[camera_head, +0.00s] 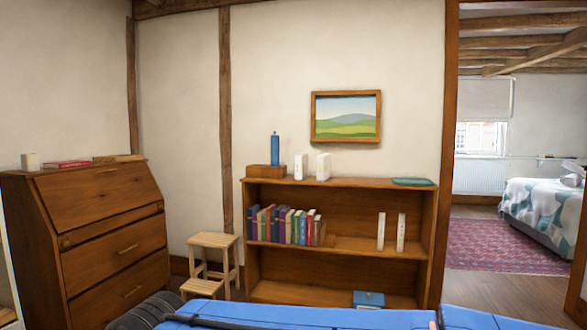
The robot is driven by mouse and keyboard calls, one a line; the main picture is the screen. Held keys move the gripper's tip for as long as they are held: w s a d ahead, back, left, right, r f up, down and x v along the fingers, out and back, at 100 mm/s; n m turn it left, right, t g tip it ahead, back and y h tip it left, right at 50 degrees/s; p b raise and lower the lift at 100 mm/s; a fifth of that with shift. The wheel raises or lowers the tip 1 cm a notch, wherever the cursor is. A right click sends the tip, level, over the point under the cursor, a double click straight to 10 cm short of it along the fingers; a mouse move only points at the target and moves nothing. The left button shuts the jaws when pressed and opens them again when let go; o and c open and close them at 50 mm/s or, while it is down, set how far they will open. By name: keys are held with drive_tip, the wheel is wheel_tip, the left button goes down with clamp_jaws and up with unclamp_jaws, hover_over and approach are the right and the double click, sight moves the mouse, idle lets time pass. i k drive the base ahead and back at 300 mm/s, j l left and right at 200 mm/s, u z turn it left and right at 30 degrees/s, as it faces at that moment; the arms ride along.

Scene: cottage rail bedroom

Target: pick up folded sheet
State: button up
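A flat teal item (412,182), which looks like folded cloth, lies on top of the wooden bookcase (340,184) near its right end. It may be the folded sheet, but it is too small to be sure. A bed (540,207) with a white and teal patterned cover stands in the room beyond the opening at the right. Something pale lies on the bed at the picture's right edge and is partly cut off. My gripper is not in view.
A wooden step stool (213,240) stands left of the bookcase. A slant-front bureau (98,195) fills the left. White objects and a blue bottle (275,148) share the bookcase top. Bare floor and a red rug (505,245) lie through the opening.

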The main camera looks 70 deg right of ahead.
sight(301, 160)
drive_tip(key=i+l+z, duration=0.6)
drive_tip(key=i+l, duration=0.2)
drive_tip(key=z, duration=1.65)
drive_tip(key=u, duration=2.85)
drive_tip(key=k+l, duration=0.65)
drive_tip(key=k, duration=0.2)
